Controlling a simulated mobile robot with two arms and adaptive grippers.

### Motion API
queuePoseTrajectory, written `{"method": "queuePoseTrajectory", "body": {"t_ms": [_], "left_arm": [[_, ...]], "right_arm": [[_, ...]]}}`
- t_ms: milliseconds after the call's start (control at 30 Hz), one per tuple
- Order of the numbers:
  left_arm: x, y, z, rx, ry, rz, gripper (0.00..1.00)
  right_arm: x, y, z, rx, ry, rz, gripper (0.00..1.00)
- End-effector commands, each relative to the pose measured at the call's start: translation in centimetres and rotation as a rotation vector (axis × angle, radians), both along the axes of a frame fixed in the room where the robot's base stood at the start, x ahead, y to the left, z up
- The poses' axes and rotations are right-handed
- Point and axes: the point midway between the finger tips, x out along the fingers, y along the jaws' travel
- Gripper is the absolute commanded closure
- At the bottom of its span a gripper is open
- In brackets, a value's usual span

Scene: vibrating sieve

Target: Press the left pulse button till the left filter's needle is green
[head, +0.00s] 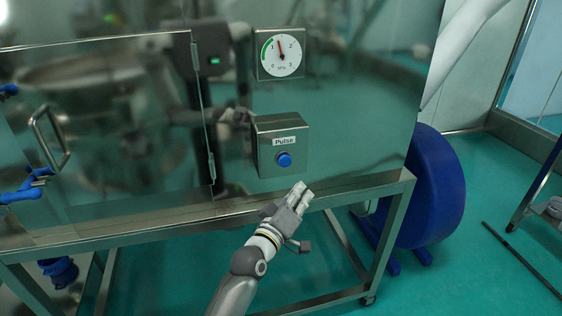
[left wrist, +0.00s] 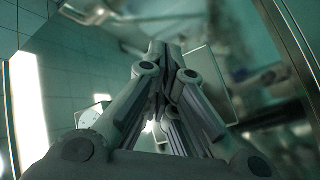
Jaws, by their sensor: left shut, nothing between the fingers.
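The steel box labelled Pulse (head: 263,158) is on the front of the steel cabinet. Its round blue button (head: 284,160) is fully visible below the label. Above it is a gauge (head: 281,55) with a white dial and a green arc on its left side. The red needle points almost straight up, a little left, near the upper end of the arc. My left gripper (head: 301,192) is shut and empty, below and slightly right of the button, apart from it in the picture. Its closed fingers also fill the middle of the left wrist view (left wrist: 165,60). My right gripper is not in view.
A hinged steel door (head: 110,130) with a handle (head: 50,138) is left of the box. The cabinet's frame rail (head: 350,190) runs below the box. A blue drum-like part (head: 435,185) stands to the right.

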Motion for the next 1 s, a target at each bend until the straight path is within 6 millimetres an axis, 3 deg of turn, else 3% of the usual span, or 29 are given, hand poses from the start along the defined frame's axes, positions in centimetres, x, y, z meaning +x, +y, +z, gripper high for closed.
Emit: {"method": "queuePoseTrajectory", "body": {"t_ms": [467, 1000], "left_arm": [[0.8, 0.3, -0.2, 0.002, -0.003, 0.002, 1.00], [7.3, 2.4, -0.4, 0.002, -0.002, 0.001, 1.00]], "right_arm": [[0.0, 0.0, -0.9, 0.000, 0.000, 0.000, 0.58], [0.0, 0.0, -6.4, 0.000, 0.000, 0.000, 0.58]]}}
